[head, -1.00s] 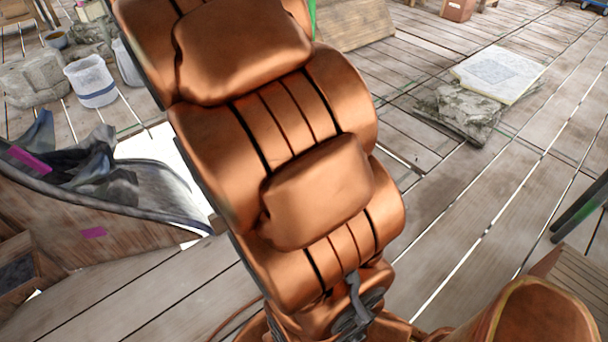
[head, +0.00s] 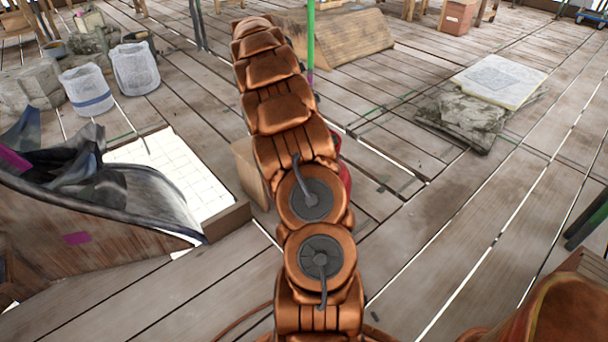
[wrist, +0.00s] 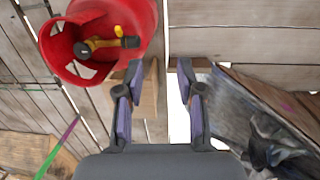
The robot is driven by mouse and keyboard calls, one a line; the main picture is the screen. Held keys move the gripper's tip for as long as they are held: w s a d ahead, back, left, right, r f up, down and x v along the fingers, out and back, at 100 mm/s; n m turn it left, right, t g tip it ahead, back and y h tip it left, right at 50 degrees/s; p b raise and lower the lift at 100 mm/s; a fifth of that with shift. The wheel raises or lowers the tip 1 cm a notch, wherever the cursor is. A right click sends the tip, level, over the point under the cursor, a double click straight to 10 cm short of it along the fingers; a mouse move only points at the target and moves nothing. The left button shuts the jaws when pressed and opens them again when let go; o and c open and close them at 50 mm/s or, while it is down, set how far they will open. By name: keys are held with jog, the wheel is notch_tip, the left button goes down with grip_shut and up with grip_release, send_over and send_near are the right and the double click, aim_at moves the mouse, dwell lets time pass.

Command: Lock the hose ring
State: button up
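A red gas bottle (wrist: 147,22) is at the upper left of the wrist view. Inside its open red collar are a black round knob (wrist: 82,49) and a yellow fitting (wrist: 103,43) with a dark end piece (wrist: 131,42). I cannot tell which part is the hose ring. My gripper (wrist: 161,68) is open and empty, its fingers below and right of the bottle's collar, with a gap between them. In the head view, a small part of the red bottle (head: 345,182) shows behind my arm, which hides the gripper.
A wooden box (head: 250,172) stands beside the bottle. A green pole (head: 311,40) rises behind my arm. Stone with a pale slab (head: 499,80) lies right; planks between are clear.

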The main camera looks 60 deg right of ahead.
jog(key=shift+t+y, duration=0.3)
jog(key=shift+t, duration=0.3)
jog(key=d+f+b, duration=0.1)
jog(key=d+f, duration=0.3)
jog(key=s+d+f+b, duration=0.1)
jog(key=d+f+b, duration=0.1)
jog(key=d+f, duration=0.2)
jog(key=s+d+f+b, duration=0.1)
jog(key=d+f, duration=0.3)
jog(key=f, duration=0.2)
jog(key=shift+s+b, duration=0.2)
jog(key=shift+b, duration=0.15)
jog(key=shift+s+d+f, duration=0.1)
jog(key=shift+d+f, duration=0.05)
jog(key=shift+f, duration=0.35)
jog(key=shift+f+b, duration=0.55)
jog(key=shift+f, duration=3)
grip_shut()
